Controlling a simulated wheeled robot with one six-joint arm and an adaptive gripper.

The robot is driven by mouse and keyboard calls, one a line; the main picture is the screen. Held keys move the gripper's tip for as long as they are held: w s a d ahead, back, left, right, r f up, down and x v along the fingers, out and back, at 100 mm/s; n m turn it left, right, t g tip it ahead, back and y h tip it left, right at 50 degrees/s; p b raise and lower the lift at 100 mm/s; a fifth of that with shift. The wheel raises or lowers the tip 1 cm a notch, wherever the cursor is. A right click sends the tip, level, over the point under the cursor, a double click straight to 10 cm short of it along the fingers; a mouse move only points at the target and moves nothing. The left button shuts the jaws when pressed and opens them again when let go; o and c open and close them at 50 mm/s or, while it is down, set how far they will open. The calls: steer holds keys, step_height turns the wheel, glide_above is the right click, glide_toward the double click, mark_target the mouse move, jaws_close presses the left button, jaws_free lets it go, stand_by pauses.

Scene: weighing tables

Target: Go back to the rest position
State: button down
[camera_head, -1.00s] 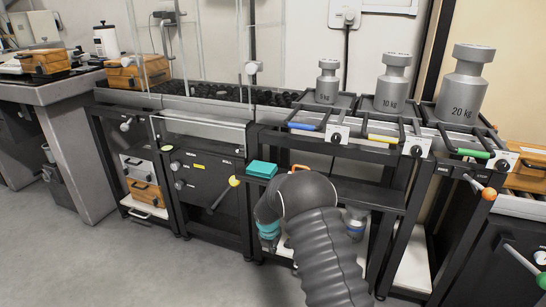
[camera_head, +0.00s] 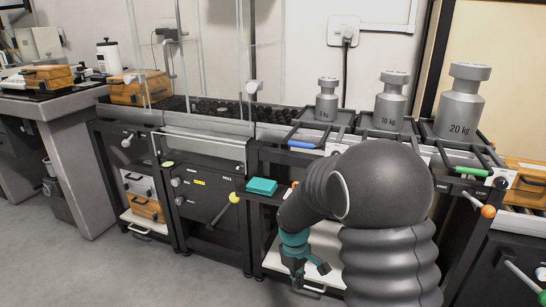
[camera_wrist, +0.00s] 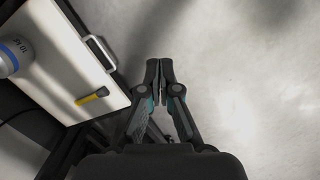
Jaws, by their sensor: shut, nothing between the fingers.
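My gripper (camera_head: 296,280) hangs at the end of my bent arm, low in front of the weighing tables, and points down. In the wrist view my gripper (camera_wrist: 160,66) has its two dark fingers together at the tips with nothing between them. Behind it there is grey floor (camera_wrist: 240,70).
At left in the wrist view are a white shelf (camera_wrist: 78,60), a yellow-handled thing (camera_wrist: 92,96) and a grey-blue weight (camera_wrist: 12,55). Weights of 5 kg (camera_head: 327,103), 10 kg (camera_head: 390,105) and 20 kg (camera_head: 460,105) stand on trays. A teal block (camera_head: 262,186) lies beside my arm. Open floor (camera_head: 130,275) is at left.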

steer(key=s+d+r+m+t+p, duration=0.2)
steer(key=s+d+r+m+t, duration=0.1)
steer(key=s+r, duration=0.8)
steer(key=s+d+r+m+t+y+p, duration=0.1)
steer(key=s+d+r+m, duration=0.4)
steer(key=s+r, duration=0.7)
steer(key=shift+s+d+r+m+t+p, duration=0.3)
steer(key=shift+r+m+t+p, duration=0.6)
steer(key=shift+r, duration=1.45)
steer(key=shift+n, duration=0.3)
